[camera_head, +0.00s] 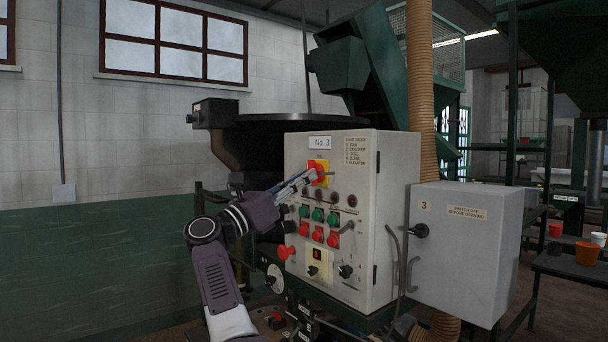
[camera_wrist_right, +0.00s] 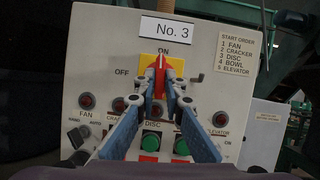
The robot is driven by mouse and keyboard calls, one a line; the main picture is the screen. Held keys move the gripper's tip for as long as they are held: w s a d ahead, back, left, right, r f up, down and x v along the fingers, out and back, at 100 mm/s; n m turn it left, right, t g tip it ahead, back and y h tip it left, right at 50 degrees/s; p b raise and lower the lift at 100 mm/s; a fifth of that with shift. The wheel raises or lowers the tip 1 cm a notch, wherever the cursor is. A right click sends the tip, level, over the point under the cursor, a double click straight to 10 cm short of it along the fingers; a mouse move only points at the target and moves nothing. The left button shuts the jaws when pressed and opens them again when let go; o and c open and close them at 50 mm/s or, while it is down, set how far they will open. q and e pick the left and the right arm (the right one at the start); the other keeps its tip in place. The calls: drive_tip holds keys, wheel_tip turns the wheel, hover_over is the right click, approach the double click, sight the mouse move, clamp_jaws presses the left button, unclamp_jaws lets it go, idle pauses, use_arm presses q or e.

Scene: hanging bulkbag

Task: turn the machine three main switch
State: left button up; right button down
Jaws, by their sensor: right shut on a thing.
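The machine three main switch is a red handle (camera_wrist_right: 159,78) on a yellow plate (camera_wrist_right: 176,66), below the "No. 3" label (camera_wrist_right: 167,30). "ON" is printed above it and "OFF" to its left; the handle stands about upright, pointing toward ON. In the head view the yellow plate (camera_head: 323,166) is at the upper middle of the grey control panel (camera_head: 364,210). My right gripper (camera_head: 314,176) reaches it from the left. In the wrist view my right gripper's blue fingers (camera_wrist_right: 161,101) are shut on the red handle, one each side. My left gripper is not in view.
Below the switch are red lamps, green buttons (camera_head: 318,215) and red buttons (camera_head: 317,235), close under my fingers. A grey box marked 3 (camera_head: 462,250) stands to the right. A corrugated duct (camera_head: 420,90) rises behind the panel.

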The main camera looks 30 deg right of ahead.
drive_tip(key=shift+w+m+g+p, duration=0.1)
drive_tip(key=shift+m+g+p, duration=0.25)
drive_tip(key=shift+m, duration=0.45)
drive_tip(key=shift+g, duration=0.25)
drive_tip(key=c, duration=2)
unclamp_jaws()
drive_tip(key=v, duration=1.2)
drive_tip(key=shift+f, duration=0.15)
drive_tip(key=shift+d, duration=0.1)
